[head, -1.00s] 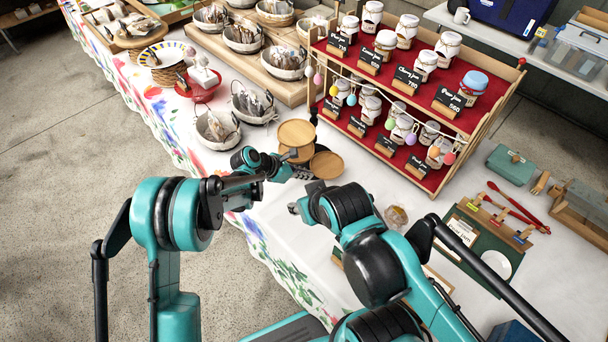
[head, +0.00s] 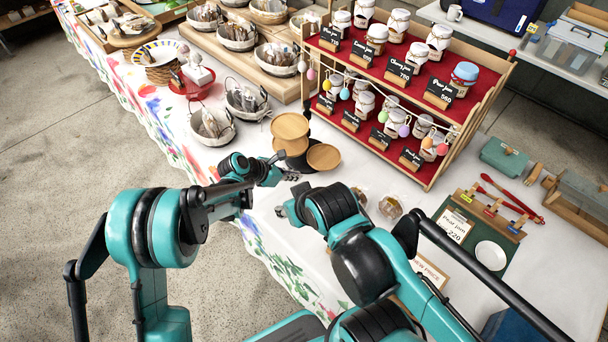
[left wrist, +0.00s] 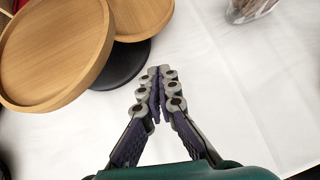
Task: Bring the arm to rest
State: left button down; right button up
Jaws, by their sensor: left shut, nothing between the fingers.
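My left gripper (head: 288,174) is at the end of the teal arm from the left in the head view, over the white tablecloth in front of the round wooden plates (head: 323,157). In the left wrist view its fingers (left wrist: 160,75) are pressed together with nothing between them. The plates (left wrist: 55,50) lie up and left of the fingertips there, apart from them. My right arm comes in from the bottom right. Its end, my right gripper (head: 282,211), shows only as a small silver tip beside the arm, so its jaws cannot be made out.
A wooden jam shelf (head: 468,127) with red tiers stands behind the arms. Wire baskets (head: 212,127) of packets are at the left. A green board (head: 455,213) with signs and a small white plate (head: 491,255) lie to the right. Bare white cloth lies below the left gripper.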

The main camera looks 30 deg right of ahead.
pick_arm(q)
jog(key=p+v, duration=0.2)
jog(key=v, duration=0.7)
jog(key=shift+s+r+p, duration=0.15)
jog(key=shift+r+p, duration=0.05)
jog(key=shift+p, duration=0.15)
jog(key=shift+d, duration=0.1)
